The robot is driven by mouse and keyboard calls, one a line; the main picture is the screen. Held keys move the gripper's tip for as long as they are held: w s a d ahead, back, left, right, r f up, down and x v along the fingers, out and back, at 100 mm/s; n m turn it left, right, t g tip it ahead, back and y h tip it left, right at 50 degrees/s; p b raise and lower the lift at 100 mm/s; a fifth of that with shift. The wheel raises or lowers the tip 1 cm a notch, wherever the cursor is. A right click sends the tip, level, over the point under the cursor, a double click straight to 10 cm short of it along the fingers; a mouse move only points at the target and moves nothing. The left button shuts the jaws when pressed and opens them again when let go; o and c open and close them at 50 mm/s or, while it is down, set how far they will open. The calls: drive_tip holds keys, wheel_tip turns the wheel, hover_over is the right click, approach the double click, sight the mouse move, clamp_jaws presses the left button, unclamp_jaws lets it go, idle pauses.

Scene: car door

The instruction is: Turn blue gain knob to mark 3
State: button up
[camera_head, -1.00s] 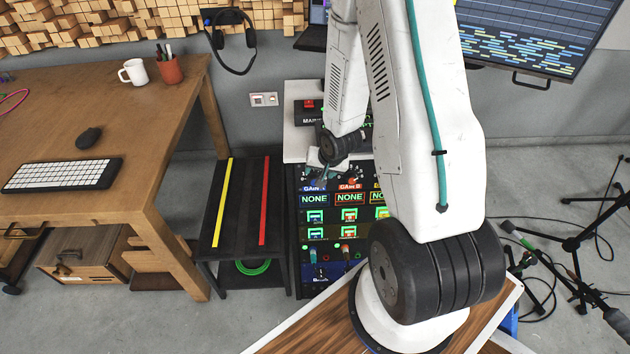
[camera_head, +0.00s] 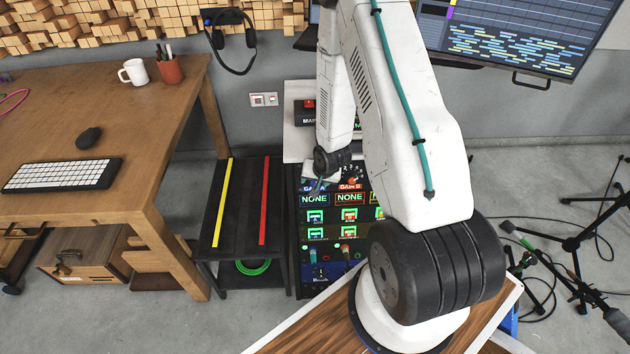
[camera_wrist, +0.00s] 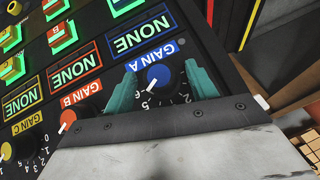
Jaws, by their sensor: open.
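The blue gain knob (camera_wrist: 159,77) shows in the wrist view below the "GAIN A" label (camera_wrist: 164,48), on a dark panel with white dial numbers. My gripper (camera_wrist: 161,72) is open, with one teal finger on each side of the blue knob. Whether either finger touches it I cannot tell. Which mark the knob points to is not clear, as the fingers and gripper body hide part of the dial. In the head view the arm and gripper cover the knob, and one teal finger shows in front of the panel (camera_head: 320,262).
The red "GAIN B" knob (camera_wrist: 67,117) and a yellow "GAIN C" knob (camera_wrist: 6,151) sit in the same row. Displays reading "NONE" (camera_wrist: 75,75) and several lit switches (camera_wrist: 65,36) are close by. A black side table (camera_head: 240,210) stands left of the panel.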

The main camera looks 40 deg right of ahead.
drive_tip(key=c, duration=1)
drive_tip(key=n+g+h, duration=0.2)
drive_tip(key=n+h, duration=0.1)
drive_tip(key=shift+w+a+g+h, duration=0.15)
drive_tip(key=shift+a+g+h, duration=0.15)
drive_tip(key=n+g+h, duration=0.1)
drive_tip(key=n+h, duration=0.2)
drive_tip(key=h, duration=0.1)
drive_tip(key=shift+w+a+f, duration=0.1)
drive_tip(key=shift+a, duration=0.05)
drive_tip(key=shift+n, duration=0.3)
drive_tip(key=o, duration=1)
